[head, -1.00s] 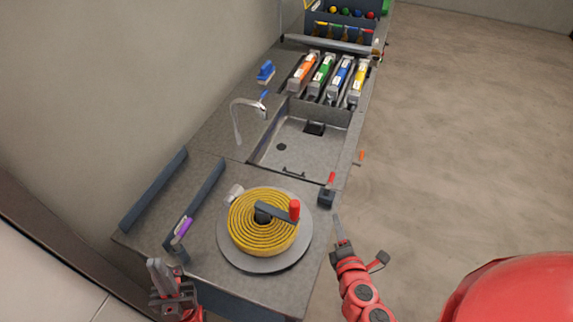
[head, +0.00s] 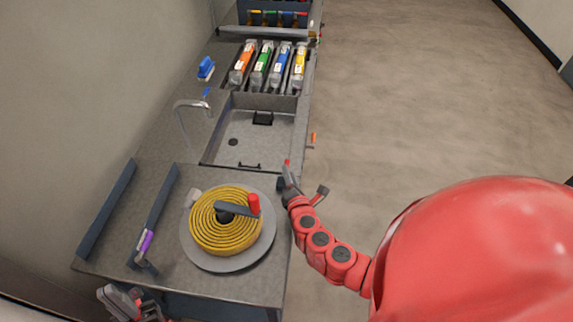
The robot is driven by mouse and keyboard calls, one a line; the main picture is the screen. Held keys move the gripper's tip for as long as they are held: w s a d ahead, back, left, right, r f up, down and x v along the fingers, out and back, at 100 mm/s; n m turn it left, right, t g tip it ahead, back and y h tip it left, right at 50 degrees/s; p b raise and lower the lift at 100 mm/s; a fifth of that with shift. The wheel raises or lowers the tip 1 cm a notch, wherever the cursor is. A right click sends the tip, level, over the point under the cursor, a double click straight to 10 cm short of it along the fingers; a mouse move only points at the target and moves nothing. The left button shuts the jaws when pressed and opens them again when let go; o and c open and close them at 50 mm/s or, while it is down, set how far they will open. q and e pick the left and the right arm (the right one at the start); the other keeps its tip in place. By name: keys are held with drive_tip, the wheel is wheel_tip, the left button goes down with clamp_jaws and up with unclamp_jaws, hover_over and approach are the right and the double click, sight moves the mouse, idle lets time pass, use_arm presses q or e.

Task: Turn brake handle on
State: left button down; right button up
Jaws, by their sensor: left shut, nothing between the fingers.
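The brake handle (head: 287,162), a small red lever on a dark block (head: 281,184), stands at the right edge of the counter beside the hose reel. My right gripper (head: 289,174) is at the handle and covers part of it. I cannot tell whether it touches the handle or whether its fingers are open. My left gripper (head: 122,300) is shut and empty at the lower left, near the counter's front edge. The yellow hose (head: 228,238) lies coiled on a grey disc (head: 215,263), with a dark crank and red knob (head: 254,204) on top.
A sink (head: 255,142) with a tap (head: 190,106) lies beyond the reel. Several coloured cartridges (head: 262,66) stand behind it. A purple-gripped bar (head: 146,243) and dark rails lie left of the reel. The floor on the right is clear.

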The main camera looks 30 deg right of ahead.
drive_tip(key=shift+p+x, duration=0.35)
drive_tip(key=shift+x, duration=2)
drive_tip(key=shift+f, duration=0.1)
drive_tip(key=shift+s, duration=0.1)
clamp_jaws()
